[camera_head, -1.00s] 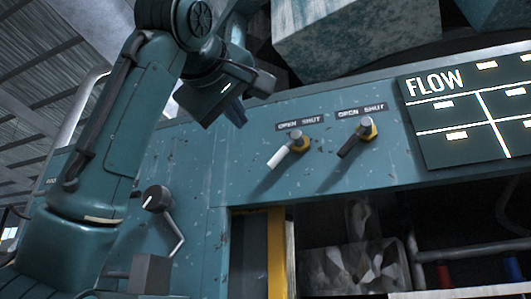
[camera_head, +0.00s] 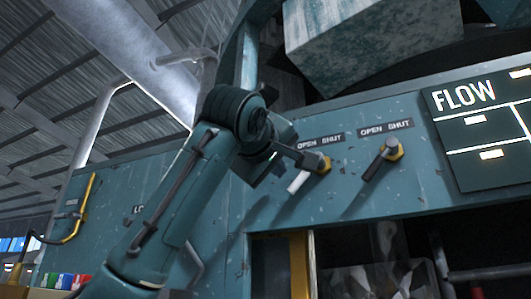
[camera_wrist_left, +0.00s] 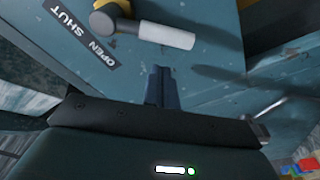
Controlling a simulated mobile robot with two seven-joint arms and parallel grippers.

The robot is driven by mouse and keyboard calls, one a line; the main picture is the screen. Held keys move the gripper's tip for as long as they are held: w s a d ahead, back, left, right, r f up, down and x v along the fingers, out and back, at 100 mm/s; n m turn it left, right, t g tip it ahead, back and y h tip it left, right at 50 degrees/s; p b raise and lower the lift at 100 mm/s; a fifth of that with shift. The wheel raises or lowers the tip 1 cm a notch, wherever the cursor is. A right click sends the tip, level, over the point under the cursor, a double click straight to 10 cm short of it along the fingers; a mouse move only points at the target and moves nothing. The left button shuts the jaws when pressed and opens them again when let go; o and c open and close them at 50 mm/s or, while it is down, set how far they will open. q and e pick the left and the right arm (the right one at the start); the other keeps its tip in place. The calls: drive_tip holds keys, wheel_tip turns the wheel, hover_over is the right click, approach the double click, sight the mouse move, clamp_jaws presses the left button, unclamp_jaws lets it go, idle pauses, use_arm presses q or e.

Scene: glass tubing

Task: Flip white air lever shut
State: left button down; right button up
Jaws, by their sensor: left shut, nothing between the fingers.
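The white air lever (camera_head: 299,181) hangs down and left from its yellow-collared hub, below an OPEN SHUT label (camera_head: 321,139). In the left wrist view the white handle (camera_wrist_left: 166,36) points right from its grey pivot. My left gripper (camera_wrist_left: 161,70) is shut and empty. Its fingertips are just below the handle in that view, on the OPEN side; I cannot tell whether they touch it. In the head view my left gripper (camera_head: 277,168) is just left of the lever, its fingers partly hidden by the wrist. My right gripper is not in view.
A second lever with a black handle (camera_head: 374,170) is to the right, under its own OPEN SHUT label. A dark FLOW board (camera_head: 485,125) is farther right. The panel (camera_head: 430,185) has an open recess below.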

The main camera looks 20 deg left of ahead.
sight(305, 177)
use_arm(q)
drive_tip(key=shift+s+d+f, duration=0.2)
drive_tip(key=shift+d+f, duration=0.25)
drive_tip(key=shift+f, duration=0.05)
drive_tip(key=shift+s+d+f, duration=0.15)
drive_tip(key=shift+d+f, duration=0.3)
